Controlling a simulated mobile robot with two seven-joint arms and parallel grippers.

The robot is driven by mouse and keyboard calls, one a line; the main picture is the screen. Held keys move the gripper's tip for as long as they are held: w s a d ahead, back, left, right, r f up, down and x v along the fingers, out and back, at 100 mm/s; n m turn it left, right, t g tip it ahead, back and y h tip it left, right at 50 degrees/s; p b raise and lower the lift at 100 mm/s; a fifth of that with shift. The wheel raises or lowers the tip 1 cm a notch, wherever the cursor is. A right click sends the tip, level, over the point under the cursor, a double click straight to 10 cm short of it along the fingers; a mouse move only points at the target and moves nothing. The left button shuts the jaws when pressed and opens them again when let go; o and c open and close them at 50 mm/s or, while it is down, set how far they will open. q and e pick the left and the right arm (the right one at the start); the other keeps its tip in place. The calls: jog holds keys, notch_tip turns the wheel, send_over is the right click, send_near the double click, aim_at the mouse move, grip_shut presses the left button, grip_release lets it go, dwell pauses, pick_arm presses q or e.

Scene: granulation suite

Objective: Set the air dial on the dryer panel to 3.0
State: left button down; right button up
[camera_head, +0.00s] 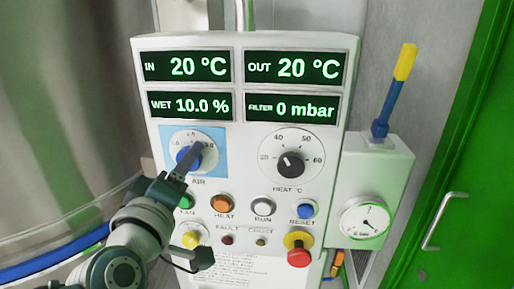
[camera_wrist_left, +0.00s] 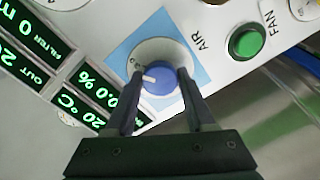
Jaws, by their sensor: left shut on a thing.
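The air dial is a blue knob (camera_head: 183,156) on a pale round scale over a light blue square, at the panel's (camera_head: 239,190) left side. My left gripper (camera_head: 190,158) comes from below and is shut on the knob. In the left wrist view its two fingers (camera_wrist_left: 160,98) sit on either side of the knob (camera_wrist_left: 161,82). A white pointer mark shows on the knob there, towards the scale's left side. The number it points at cannot be read. The gripper hides part of the scale in the head view. My right gripper is not in view.
Displays above read IN 20 °C, OUT 20 °C, WET 10.0 % and FILTER 0 mbar. The black heat knob (camera_head: 290,165) is to the right. Below are buttons, including green FAN (camera_wrist_left: 246,42), and a red emergency stop (camera_head: 298,251). A side box (camera_head: 372,175) carries a blue-yellow lever and gauge.

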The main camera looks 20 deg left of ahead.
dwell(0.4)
pick_arm(q)
jog(key=shift+c, duration=1.3)
grip_release()
jog(key=b+v, duration=0.1)
jog(key=v, duration=0.9)
jog(key=shift+w, duration=0.1)
